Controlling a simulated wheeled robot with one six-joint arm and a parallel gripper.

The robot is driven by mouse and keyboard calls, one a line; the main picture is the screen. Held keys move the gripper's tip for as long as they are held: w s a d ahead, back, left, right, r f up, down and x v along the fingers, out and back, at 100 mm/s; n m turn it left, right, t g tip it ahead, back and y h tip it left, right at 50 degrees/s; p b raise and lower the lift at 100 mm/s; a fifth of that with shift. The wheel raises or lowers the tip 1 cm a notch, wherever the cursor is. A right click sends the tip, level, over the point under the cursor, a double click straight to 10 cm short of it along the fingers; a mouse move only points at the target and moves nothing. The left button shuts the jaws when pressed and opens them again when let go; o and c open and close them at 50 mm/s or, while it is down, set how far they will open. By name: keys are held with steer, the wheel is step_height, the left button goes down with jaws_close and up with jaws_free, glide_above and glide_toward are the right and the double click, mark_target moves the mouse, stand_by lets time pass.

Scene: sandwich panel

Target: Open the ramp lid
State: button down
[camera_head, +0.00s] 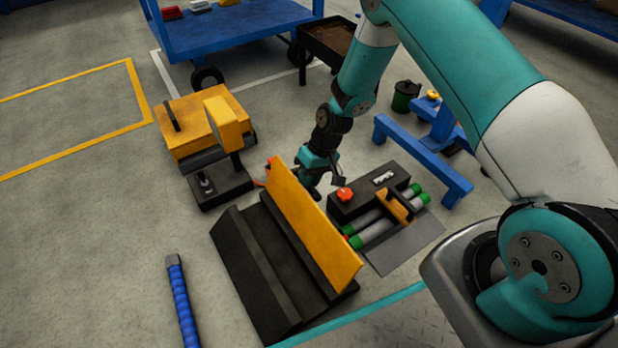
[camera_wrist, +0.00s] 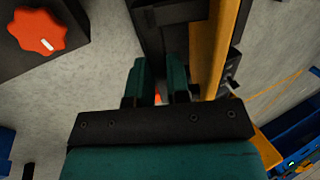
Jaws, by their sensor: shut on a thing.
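The ramp lid (camera_head: 312,228) is a long yellow panel standing steeply on edge along the black ramp base (camera_head: 262,265) in the head view. In the wrist view the lid (camera_wrist: 207,45) is a yellow strip just right of the fingers. My gripper (camera_head: 312,183) is low behind the lid, on its right side, toward its far end. In the wrist view my gripper's teal fingers (camera_wrist: 158,85) are close together, with a small red-orange piece (camera_wrist: 158,98) showing between them. Most of the grasp is hidden, and I cannot tell how this piece joins the lid.
A black box with a red knob (camera_head: 344,194) and green-ended cylinders (camera_head: 373,233) stand close right of the lid. A yellow-and-black machine (camera_head: 202,127) is behind left. A blue frame (camera_head: 422,160) stands at right. Floor at left is mostly clear, except a blue ribbed bar (camera_head: 182,305).

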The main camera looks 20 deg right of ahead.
steer(key=p, duration=0.1)
steer(key=a+r+h+p, duration=0.1)
steer(key=p, duration=0.1)
steer(key=shift+s+r, duration=0.15)
steer(key=shift+r, duration=0.15)
steer(key=shift+s+a+p, duration=0.1)
steer(key=shift+a+p, duration=0.55)
steer(key=shift+p, duration=0.25)
steer(key=c, duration=1.1)
jaws_free()
steer(key=shift+r, duration=0.1)
steer(key=p+v, duration=0.4)
steer(key=v, duration=0.4)
steer(key=p+v, duration=0.4)
steer(key=v, duration=0.5)
steer(key=shift+s+a+r+p, duration=0.1)
steer(key=shift+a+r+p, duration=0.1)
steer(key=shift+p, duration=0.1)
